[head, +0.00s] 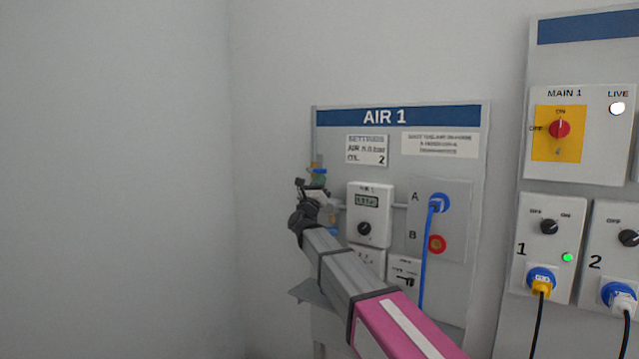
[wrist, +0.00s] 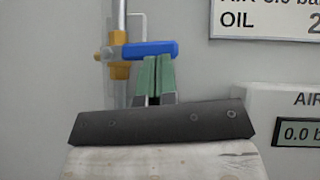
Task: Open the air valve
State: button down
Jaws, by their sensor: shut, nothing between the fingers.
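The air valve is a brass body (wrist: 119,70) on a vertical pipe at the left of the AIR 1 panel. Its blue lever (wrist: 150,49) points sideways to the right, across the pipe; it also shows small in the head view (head: 319,171). My gripper (wrist: 158,62) has green fingers that are shut together with nothing between them. The fingertips are at the lever's lower edge, near the middle of its length. I cannot tell whether they touch it. In the head view my gripper (head: 318,183) partly covers the valve.
A white regulator box (head: 370,214) with a display and black knob stands right of the valve; the wrist view display (wrist: 302,133) begins 0.0. A blue hose (head: 427,262) hangs from port A. Electrical panels (head: 577,135) stand further right. Bare wall lies left.

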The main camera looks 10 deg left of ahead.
jog(key=shift+w+a+r+n+g+y, duration=0.2)
jog(key=shift+a+r+n+g+y, duration=0.35)
jog(key=shift+r+n+y, duration=1.35)
jog(key=shift+w+a+r+n+g+y, duration=0.25)
jog(key=shift+r+n+g+y, duration=0.6)
jog(key=shift+n+y, duration=2.05)
jog(key=shift+w+a+r+n+g+y, duration=0.1)
jog(key=shift+a+r+n+g+y, duration=0.45)
jog(key=shift+r+n+y, duration=1.85)
notch_tip(320, 180, down, 2)
jog(key=shift+n+h, duration=0.9)
jog(key=v, duration=1)
jog(key=shift+s+d+f, duration=0.15)
jog(key=shift+s+d, duration=0.05)
jog(key=shift+s, duration=0.15)
